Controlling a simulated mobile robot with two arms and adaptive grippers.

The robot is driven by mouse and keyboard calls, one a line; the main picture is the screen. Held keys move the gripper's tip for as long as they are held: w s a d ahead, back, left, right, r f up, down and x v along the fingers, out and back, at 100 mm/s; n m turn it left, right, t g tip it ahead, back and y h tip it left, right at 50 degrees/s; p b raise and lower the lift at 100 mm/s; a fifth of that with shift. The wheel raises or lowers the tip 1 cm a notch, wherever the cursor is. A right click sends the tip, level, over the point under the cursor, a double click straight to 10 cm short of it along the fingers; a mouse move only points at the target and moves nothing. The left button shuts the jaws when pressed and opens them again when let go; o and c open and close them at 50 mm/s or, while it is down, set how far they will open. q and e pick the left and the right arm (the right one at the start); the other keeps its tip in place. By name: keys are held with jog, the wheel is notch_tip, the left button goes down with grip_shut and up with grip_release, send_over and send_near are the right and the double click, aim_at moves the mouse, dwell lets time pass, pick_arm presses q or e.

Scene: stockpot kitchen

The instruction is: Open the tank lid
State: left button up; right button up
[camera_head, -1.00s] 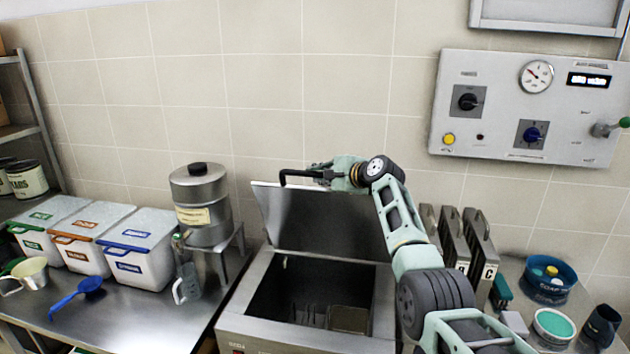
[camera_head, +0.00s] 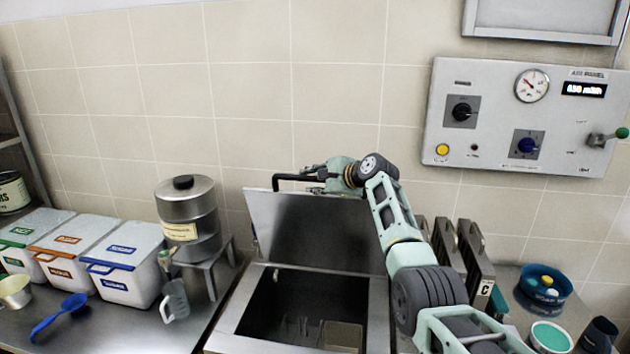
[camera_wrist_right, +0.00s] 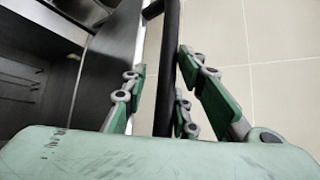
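The tank lid (camera_head: 310,232) is a steel panel standing raised, close to upright, at the back of the open tank (camera_head: 237,310). Its black bar handle (camera_head: 283,178) runs along the lid's upper edge and also shows in the wrist view (camera_wrist_right: 167,80). My right gripper (camera_head: 318,176) is at this handle, at the top of the lid. In the wrist view its green-padded fingers (camera_wrist_right: 165,85) stand apart on both sides of the bar, with a gap at the left finger. My left gripper is in neither view.
A control panel (camera_head: 500,155) hangs on the wall at right. A steel canister (camera_head: 188,215) and lidded white bins (camera_head: 130,275) stand left of the tank. Dark upright holders (camera_head: 475,262) and a blue tub (camera_head: 543,290) stand to its right, near my right arm.

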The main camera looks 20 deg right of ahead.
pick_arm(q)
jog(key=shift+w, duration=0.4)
pick_arm(e)
jog(key=shift+o, duration=0.6)
jog(key=shift+w, duration=0.1)
jog(key=shift+r, duration=0.1)
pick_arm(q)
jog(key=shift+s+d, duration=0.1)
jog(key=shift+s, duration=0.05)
pick_arm(e)
jog(key=v, duration=1.2)
